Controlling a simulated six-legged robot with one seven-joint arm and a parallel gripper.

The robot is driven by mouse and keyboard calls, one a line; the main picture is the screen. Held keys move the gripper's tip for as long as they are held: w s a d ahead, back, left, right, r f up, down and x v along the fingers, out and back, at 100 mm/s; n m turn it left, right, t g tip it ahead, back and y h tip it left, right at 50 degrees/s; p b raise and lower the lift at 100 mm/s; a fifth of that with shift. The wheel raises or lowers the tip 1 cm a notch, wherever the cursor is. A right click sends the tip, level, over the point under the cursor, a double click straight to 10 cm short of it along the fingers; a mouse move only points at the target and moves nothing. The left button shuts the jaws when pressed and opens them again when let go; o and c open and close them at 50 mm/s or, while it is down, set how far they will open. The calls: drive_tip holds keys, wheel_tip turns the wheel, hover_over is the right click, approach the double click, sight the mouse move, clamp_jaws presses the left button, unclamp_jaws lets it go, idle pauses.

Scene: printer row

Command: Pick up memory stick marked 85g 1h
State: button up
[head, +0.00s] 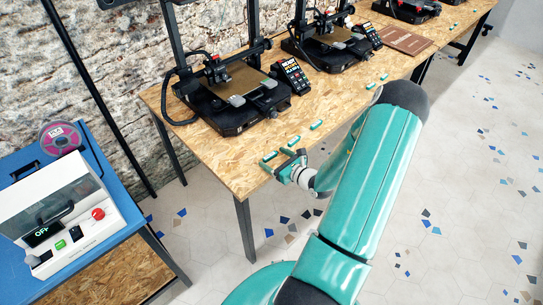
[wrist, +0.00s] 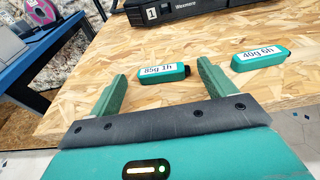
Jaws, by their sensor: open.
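The memory stick marked 85g 1h (wrist: 164,72) is a small green block with a white label and a dark end. It lies on the wooden table in the wrist view, just beyond and between my fingertips. My gripper (wrist: 162,82) is open, with one green finger on each side and nothing held. In the head view my gripper (head: 284,164) is at the table's front left corner. Another green stick, marked 40g 5h (wrist: 262,59), lies on the table to the right of my right finger.
A printer marked 1 (head: 232,101) stands behind the sticks on the wooden table (head: 262,143). More green sticks (head: 317,125) lie along the front edge. A blue table (head: 85,142) at the left holds a white box (head: 72,205) with a red button and a pink spool (head: 61,138).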

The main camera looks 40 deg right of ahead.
drive_tip(key=shift+w+f, duration=0.1)
drive_tip(key=shift+w, duration=0.25)
drive_tip(key=c, duration=1.1)
drive_tip(key=shift+o, duration=0.2)
